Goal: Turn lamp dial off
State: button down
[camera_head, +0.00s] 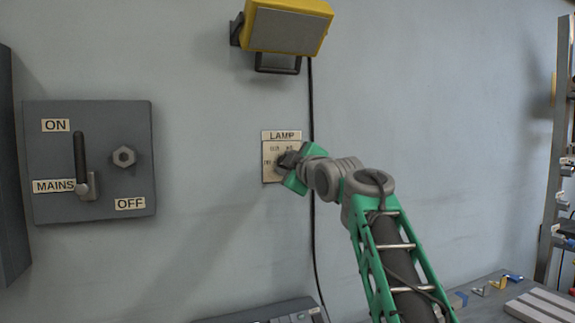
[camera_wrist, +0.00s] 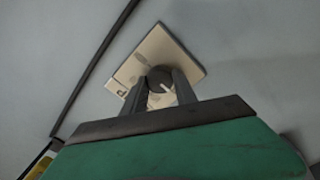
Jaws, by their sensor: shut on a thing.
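The lamp dial (camera_wrist: 160,84) is a dark round knob with a pale pointer line, in the middle of a cream plate (camera_head: 270,172) on the wall under a LAMP label (camera_head: 281,135). My gripper (camera_head: 287,162) reaches the plate from the right and covers most of the dial in the head view. In the wrist view my gripper (camera_wrist: 160,92) has its two dark fingers on either side of the dial, shut on it. The plate (camera_wrist: 165,50) looks tilted there. The markings around the dial are too small or hidden to read.
The yellow lamp (camera_head: 288,27) hangs on the wall above, its panel grey. A black cable (camera_head: 312,95) runs down the wall just right of the plate. A grey MAINS switch box (camera_head: 135,180) with a black lever is at left. A bench is below.

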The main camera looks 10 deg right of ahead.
jog(key=c, duration=1)
grip_release()
jog(key=shift+o, duration=0.2)
jog(key=s+d+b, duration=0.1)
jog(key=s, duration=0.6)
jog(key=shift+s+d+b, duration=0.25)
jog(key=shift+s+b, duration=0.1)
jog(key=shift+f, duration=0.1)
